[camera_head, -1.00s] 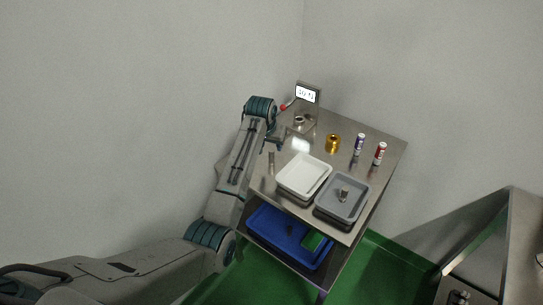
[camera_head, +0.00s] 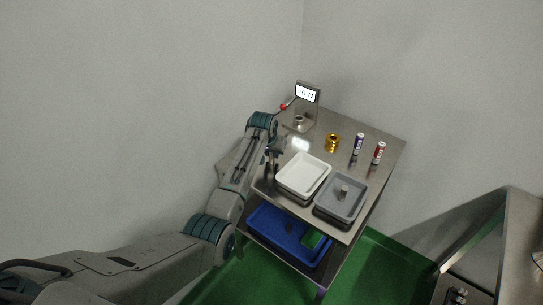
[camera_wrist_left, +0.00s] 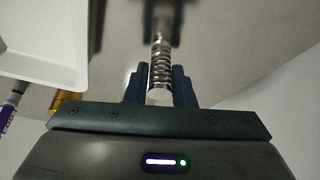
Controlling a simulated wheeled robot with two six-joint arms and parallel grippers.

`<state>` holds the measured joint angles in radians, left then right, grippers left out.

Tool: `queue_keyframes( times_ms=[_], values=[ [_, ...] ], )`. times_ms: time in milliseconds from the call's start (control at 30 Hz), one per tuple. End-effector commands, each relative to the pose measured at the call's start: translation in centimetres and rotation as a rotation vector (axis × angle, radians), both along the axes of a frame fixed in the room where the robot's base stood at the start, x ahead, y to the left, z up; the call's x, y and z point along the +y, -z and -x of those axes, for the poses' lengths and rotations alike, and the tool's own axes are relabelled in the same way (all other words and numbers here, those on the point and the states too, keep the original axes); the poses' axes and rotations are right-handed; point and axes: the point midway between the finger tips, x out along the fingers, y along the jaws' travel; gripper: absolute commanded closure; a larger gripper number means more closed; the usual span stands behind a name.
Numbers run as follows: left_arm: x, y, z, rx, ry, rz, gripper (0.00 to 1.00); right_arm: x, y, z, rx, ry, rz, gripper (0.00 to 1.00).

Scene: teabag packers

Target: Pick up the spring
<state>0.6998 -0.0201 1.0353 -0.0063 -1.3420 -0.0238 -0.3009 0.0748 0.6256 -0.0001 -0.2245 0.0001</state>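The spring (camera_wrist_left: 160,70) is a shiny metal coil with a plain round end, seen in the left wrist view between the two fingers of my left gripper (camera_wrist_left: 160,82). The fingers lie close along both sides of it; I cannot tell whether they press on it. In the head view my left gripper (camera_head: 274,153) is at the table's left edge, beside the white tray (camera_head: 284,186), with the spring (camera_head: 271,167) below it. My right gripper is not in view.
The grey tray (camera_head: 327,211) holds a small metal piece (camera_head: 343,190). A gold cylinder (camera_head: 332,143), a purple-white can (camera_head: 358,144) and a red can (camera_head: 379,153) stand behind. A blue bin (camera_head: 263,228) sits on the lower shelf.

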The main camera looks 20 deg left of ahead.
Motion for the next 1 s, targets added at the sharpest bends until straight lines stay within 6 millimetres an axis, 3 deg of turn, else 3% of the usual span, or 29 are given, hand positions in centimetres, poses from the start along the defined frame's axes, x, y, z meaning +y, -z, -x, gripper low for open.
queue_keyframes(
  times_ms=[33,100,467,633,733,1000],
  values=[
    [0.0,0.0,0.0,0.0,0.0,0.0,0.88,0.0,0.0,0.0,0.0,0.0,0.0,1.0],
    [0.0,0.0,0.0,0.0,0.0,0.0,1.0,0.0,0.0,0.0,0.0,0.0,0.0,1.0],
    [0.0,-0.2,0.0,0.0,0.0,0.0,1.0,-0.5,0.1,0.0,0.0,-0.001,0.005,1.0],
    [0.0,-1.7,-0.1,-0.003,0.0,0.0,1.0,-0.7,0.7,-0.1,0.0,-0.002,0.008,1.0],
    [0.0,-3.6,-0.1,-0.005,0.0,0.0,1.0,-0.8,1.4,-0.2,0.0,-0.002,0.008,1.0],
    [0.2,-3.8,6.0,-0.001,0.0,0.0,1.0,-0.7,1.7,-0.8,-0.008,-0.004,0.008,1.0]
  ],
)
